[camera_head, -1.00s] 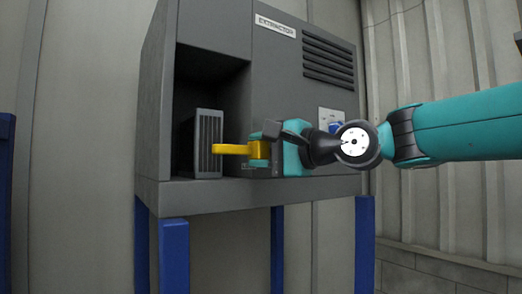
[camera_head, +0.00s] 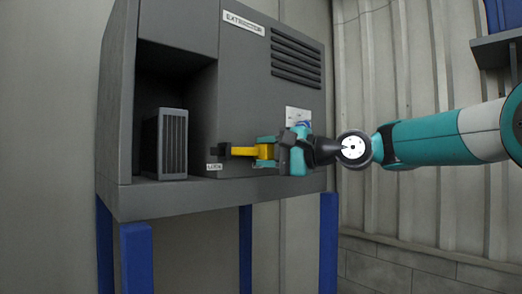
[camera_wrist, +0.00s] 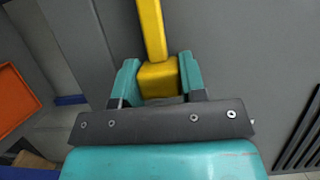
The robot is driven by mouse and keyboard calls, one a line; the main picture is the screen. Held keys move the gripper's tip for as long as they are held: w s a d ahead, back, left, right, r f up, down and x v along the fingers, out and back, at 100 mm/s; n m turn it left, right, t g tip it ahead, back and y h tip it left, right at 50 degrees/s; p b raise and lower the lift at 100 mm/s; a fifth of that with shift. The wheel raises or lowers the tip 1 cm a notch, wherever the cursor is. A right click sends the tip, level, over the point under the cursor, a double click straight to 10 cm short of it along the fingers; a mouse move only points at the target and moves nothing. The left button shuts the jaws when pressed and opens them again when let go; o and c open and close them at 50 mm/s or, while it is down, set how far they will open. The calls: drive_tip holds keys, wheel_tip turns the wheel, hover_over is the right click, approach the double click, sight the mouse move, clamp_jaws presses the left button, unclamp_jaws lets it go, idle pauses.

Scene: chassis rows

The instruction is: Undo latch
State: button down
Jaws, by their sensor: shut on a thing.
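The yellow latch bar (camera_head: 243,151) lies level across the front of the grey extractor cabinet (camera_head: 232,100). Its left end meets a small dark block (camera_head: 223,150) beside the open bay, above a small label (camera_head: 214,167). My gripper (camera_head: 265,152) is shut on the yellow block at the bar's right end. In the wrist view my gripper's (camera_wrist: 158,78) teal fingers stand on both sides of the yellow block (camera_wrist: 158,80), and the bar (camera_wrist: 151,30) runs up from it. A grey finned unit (camera_head: 167,143) sits in the bay; the bar is clear of its front.
The cabinet stands on blue legs (camera_head: 138,258). A pale panel with a blue part (camera_head: 299,118) is on its face behind my gripper. A shelf (camera_head: 496,48) with a blue object is at upper right. An orange object (camera_wrist: 14,95) shows at left in the wrist view.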

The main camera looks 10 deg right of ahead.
drive_tip(key=c, duration=0.7)
unclamp_jaws()
drive_tip(key=shift+w+d, duration=0.15)
drive_tip(key=shift+d, duration=0.05)
drive_tip(key=shift+d, duration=0.1)
drive_tip(key=b+v, duration=0.6)
drive_tip(key=v, duration=1.1)
drive_tip(key=shift+s+b, duration=0.2)
drive_tip(key=shift+b, duration=0.2)
drive_tip(key=shift+f, duration=0.1)
